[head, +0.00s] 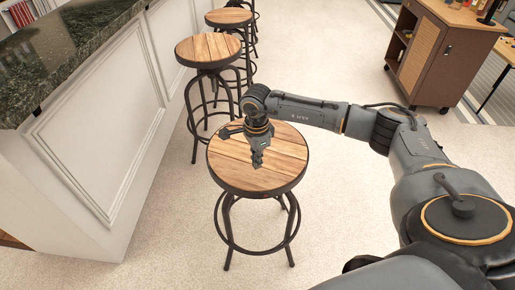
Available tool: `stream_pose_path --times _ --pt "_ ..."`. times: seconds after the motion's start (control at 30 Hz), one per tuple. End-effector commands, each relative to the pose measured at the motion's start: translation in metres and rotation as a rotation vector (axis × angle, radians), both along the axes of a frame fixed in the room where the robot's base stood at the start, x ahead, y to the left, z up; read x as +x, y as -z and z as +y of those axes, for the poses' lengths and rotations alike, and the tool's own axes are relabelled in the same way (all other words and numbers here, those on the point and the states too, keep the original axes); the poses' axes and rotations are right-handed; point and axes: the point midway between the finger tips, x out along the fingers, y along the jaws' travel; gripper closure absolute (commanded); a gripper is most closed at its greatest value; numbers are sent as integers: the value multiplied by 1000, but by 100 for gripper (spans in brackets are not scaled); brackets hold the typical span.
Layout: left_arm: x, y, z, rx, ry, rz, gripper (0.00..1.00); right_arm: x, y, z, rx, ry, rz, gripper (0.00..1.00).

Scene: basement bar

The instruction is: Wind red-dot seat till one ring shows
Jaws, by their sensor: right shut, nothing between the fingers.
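The nearest stool has a round wooden seat (230,165) with a dark rim and dark metal legs. A dark foot ring (258,252) runs low around those legs. My right gripper (257,164) points down over the middle of this seat. Its fingers are shut with nothing between them; whether the tips touch the wood I cannot tell. I see no red dot on any seat, and the gripper and wrist cover part of the nearest one. The screw under the seat is hidden. My left gripper is not in view.
A second stool (208,49) and a third stool (229,17) stand behind in a row along the white bar (100,115) with its dark stone top. A brown wooden cabinet (440,55) stands at the back right. The pale floor around the nearest stool is clear.

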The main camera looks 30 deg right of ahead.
Motion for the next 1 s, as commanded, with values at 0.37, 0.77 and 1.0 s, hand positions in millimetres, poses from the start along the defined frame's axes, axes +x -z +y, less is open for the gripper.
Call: stream_pose_path --times 0.37,0.77,1.0 --pt "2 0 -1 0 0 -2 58 0 12 0 0 0 1 100" --pt "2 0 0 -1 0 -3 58 0 24 0 0 0 1 100" --pt "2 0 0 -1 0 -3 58 0 31 0 0 0 0 100"
